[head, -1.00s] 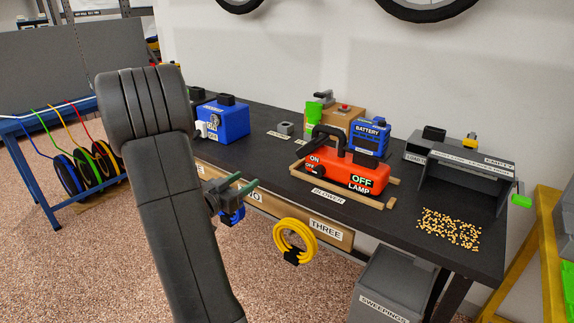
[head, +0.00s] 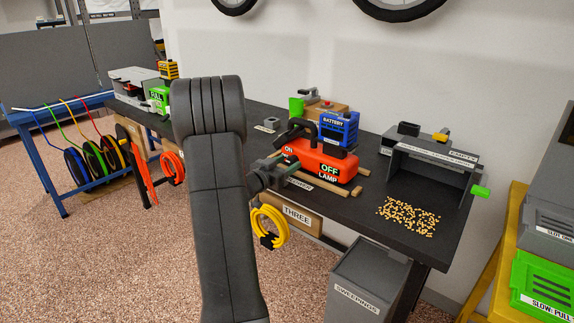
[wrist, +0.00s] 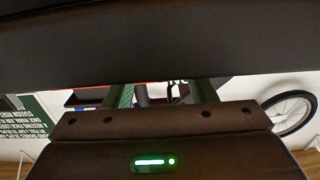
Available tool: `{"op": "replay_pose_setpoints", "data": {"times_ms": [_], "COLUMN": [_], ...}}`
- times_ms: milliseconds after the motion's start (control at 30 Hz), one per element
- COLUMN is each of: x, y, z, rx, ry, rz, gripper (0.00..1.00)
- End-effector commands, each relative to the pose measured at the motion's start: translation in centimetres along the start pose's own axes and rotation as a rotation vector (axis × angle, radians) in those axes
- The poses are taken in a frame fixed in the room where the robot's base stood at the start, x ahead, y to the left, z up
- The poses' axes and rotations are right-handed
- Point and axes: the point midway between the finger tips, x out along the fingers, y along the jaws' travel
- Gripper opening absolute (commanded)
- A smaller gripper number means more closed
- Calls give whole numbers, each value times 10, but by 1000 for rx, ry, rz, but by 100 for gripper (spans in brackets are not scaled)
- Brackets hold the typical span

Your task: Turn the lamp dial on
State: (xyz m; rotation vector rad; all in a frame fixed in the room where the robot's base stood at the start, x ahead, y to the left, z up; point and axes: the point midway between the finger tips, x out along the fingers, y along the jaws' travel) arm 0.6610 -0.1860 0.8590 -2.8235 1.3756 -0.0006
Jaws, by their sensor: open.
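A red unit (head: 322,163) on the black bench carries the labels ON, OFF and LAMP. A blue battery block (head: 338,131) sits at its back right, and a dark handle-like loop (head: 297,131) stands at its left end. I cannot make out the dial itself or its setting. My gripper (head: 288,164) has its two green fingers apart, in front of the unit's left end and overlapping it in the head view. I cannot tell whether they touch. In the wrist view the open fingers (wrist: 162,95) show, with a dark and pale patch between them that is unclear.
Wooden strips (head: 345,190) lie by the unit. Loose yellow pellets (head: 410,216) are scattered on the bench to the right, before a grey bay (head: 432,165). A yellow coil (head: 268,226) hangs at the front edge. A grey sweepings bin (head: 368,280) stands below.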

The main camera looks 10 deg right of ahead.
Motion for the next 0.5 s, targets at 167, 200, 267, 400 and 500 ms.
{"op": "replay_pose_setpoints", "data": {"times_ms": [167,200,267,400,500], "x": [6,6,6,5,5], "y": [1,0,0,0,0], "z": [0,0,0,0,0], "rx": [-1,-1,-1,-1,-1], "ry": [0,0,0,0,0], "rz": [1,0,0,0,0], "gripper": [51,51,51,41,22]}}
